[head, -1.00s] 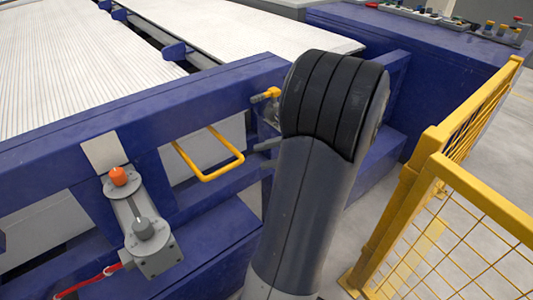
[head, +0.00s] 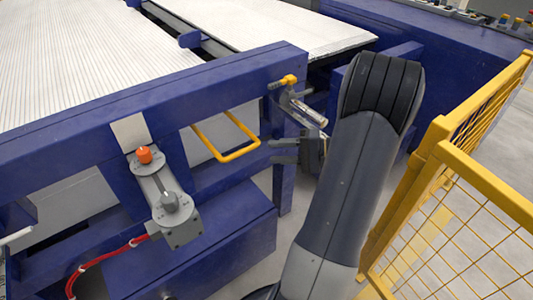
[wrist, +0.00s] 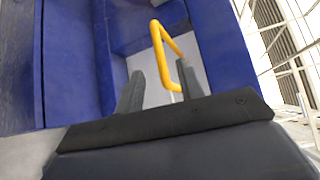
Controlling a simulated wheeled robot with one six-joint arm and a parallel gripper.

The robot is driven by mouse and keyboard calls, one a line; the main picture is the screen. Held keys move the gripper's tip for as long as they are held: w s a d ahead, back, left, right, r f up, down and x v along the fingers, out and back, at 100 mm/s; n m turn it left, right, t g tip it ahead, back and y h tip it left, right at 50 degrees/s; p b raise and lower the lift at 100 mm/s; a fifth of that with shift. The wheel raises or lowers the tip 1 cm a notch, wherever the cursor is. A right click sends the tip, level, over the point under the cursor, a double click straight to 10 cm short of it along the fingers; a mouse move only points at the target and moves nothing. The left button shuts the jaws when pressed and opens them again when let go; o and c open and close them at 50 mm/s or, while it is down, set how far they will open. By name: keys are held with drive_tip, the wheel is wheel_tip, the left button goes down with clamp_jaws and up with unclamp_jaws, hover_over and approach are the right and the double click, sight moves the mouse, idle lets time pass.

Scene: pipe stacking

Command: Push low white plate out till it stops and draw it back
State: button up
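The low white plate (head: 208,140) shows through an opening in the blue frame, behind a yellow U-shaped handle (head: 222,157). Most of the plate is hidden by the frame. My gripper (head: 272,151) is to the right of the handle, apart from it, with its fingers pointing left. In the wrist view my gripper (wrist: 160,68) is open and empty. There the yellow handle (wrist: 183,76) appears between and beyond the fingers, and the pale plate (wrist: 150,63) lies behind it.
A grey cylinder device with an orange cap (head: 144,154) and red hose is on the blue frame (head: 90,145), left of the handle. A yellow-ended fitting (head: 290,80) is above my gripper. A yellow mesh fence (head: 455,200) stands close on the right.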

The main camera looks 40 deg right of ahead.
sight(244, 153)
drive_tip(key=b+x, duration=0.1)
drive_tip(key=x, duration=1)
drive_tip(key=shift+d+f, duration=0.1)
drive_tip(key=shift+f, duration=0.1)
clamp_jaws()
